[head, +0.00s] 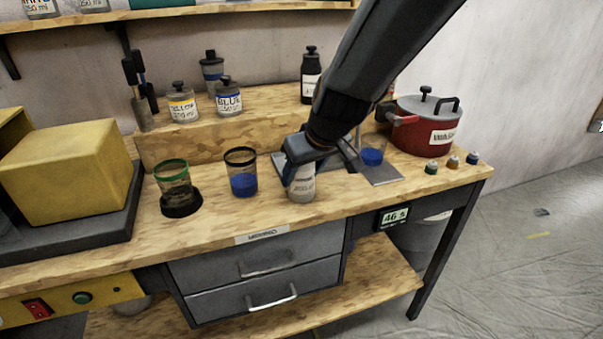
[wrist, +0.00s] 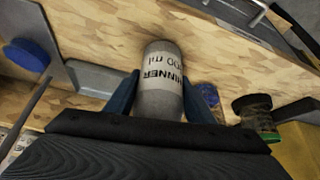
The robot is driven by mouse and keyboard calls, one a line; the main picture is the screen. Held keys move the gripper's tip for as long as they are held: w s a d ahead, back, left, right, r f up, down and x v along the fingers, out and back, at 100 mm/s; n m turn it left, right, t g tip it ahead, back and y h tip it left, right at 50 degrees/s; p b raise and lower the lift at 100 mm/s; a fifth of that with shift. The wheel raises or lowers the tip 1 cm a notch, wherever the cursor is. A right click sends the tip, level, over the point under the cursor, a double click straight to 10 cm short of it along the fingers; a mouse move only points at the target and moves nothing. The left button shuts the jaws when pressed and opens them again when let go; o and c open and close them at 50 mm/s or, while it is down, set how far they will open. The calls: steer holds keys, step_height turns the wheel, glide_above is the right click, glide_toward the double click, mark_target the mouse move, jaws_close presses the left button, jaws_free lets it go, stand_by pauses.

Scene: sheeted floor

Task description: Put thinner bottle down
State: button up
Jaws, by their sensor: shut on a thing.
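The thinner bottle (head: 301,187) is grey-white with a printed label reading "THINNER" in the wrist view (wrist: 161,72). My gripper (head: 303,166) is shut on it, with one finger on each side of the bottle in the wrist view (wrist: 163,98). In the head view the bottle is roughly upright over the front part of the wooden bench top (head: 225,222). I cannot tell whether its base touches the wood. My gripper and arm hide its top.
A cup with blue contents (head: 243,184) stands left of the bottle, and a green-rimmed cup (head: 174,180) sits farther left on a black disc. Small capped vials (head: 453,163) stand near the right edge.

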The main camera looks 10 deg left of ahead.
steer(key=shift+f, duration=0.1)
steer(key=o, duration=1.4)
steer(key=shift+r, duration=0.2)
steer(key=v, duration=1.2)
steer(key=s+d+f+m+g+h, duration=0.1)
steer(key=s+d+f+m, duration=0.2)
steer(key=d, duration=0.6)
steer(key=s+d+f+m+g+h, duration=0.1)
steer(key=s+d+f+m, duration=0.1)
steer(key=s+d+f, duration=0.2)
steer(key=s+d+f+m+g+h, duration=0.2)
steer(key=d+f, duration=0.6)
steer(key=d, duration=0.7)
steer(key=shift+s+d+f+m, duration=0.15)
steer(key=shift+s+m, duration=0.25)
steer(key=shift+s, duration=0.25)
steer(key=shift+s+d+f+m, duration=0.15)
steer(key=shift+s+m, duration=0.25)
steer(key=shift+s, duration=0.3)
